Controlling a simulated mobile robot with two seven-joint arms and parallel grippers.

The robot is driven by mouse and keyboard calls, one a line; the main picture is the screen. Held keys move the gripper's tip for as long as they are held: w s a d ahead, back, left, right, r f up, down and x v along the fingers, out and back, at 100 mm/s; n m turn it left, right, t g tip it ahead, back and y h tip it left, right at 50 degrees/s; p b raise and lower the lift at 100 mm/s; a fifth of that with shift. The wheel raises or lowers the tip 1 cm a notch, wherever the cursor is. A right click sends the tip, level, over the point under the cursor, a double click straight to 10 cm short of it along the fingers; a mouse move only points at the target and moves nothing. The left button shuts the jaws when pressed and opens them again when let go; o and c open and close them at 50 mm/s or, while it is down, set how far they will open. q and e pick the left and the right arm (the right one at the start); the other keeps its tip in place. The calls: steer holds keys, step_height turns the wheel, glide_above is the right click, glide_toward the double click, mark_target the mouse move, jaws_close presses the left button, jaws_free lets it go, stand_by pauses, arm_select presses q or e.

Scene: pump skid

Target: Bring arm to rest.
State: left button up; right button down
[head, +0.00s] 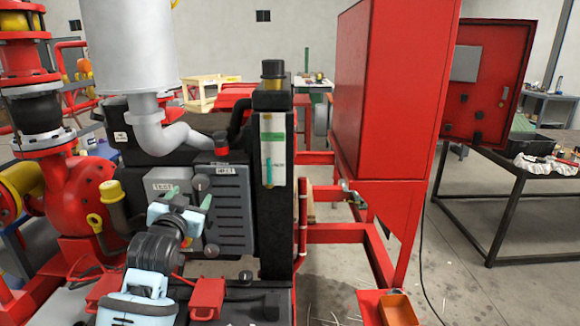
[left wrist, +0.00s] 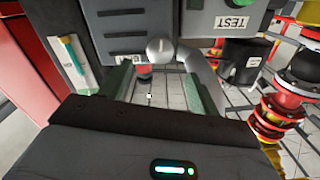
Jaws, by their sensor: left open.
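My left gripper (head: 194,196) is open in front of the dark engine control panel (head: 232,215), beside the grey box labelled TEST (head: 168,187). In the left wrist view the green-padded fingers (left wrist: 155,92) stand apart with nothing held between them. A round grey knob (left wrist: 160,48) shows beyond the fingertips; I cannot tell whether they touch it. The TEST box (left wrist: 232,20) appears upside down there. My left arm reaches up from the bottom left in the head view. My right gripper is not in view.
Red pump piping (head: 75,195) stands close on the left. A tall red cabinet (head: 385,95) and its frame stand to the right. An orange bin (head: 398,308) is at the bottom right. A dark-framed table (head: 510,170) stands farther right. Open floor lies between cabinet and table.

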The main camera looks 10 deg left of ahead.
arm_select(q)
steer(key=s+d+f+m+g+h, duration=0.1)
steer(key=s+d+f, duration=0.25)
steer(key=f, duration=0.55)
steer(key=s+d+f+g+h, duration=0.1)
steer(key=s+d+f, duration=0.1)
steer(key=s+f, duration=0.45)
steer(key=s+d+f+m+g+h, duration=0.1)
steer(key=s+d+f+g+h, duration=0.15)
steer(key=f, duration=0.75)
steer(key=s+d+f+g+h, duration=0.1)
steer(key=s+d+f, duration=0.4)
steer(key=s+f, duration=0.3)
steer(key=s+d+f+g+h, duration=0.1)
steer(key=s+d+f, duration=0.3)
steer(key=s, duration=1.2)
step_height(320, 180, down, 4)
steer(key=shift+s+d+f+g, duration=0.2)
steer(key=shift+s+d+g, duration=0.15)
steer(key=shift+g, duration=0.3)
steer(key=shift+w, duration=0.1)
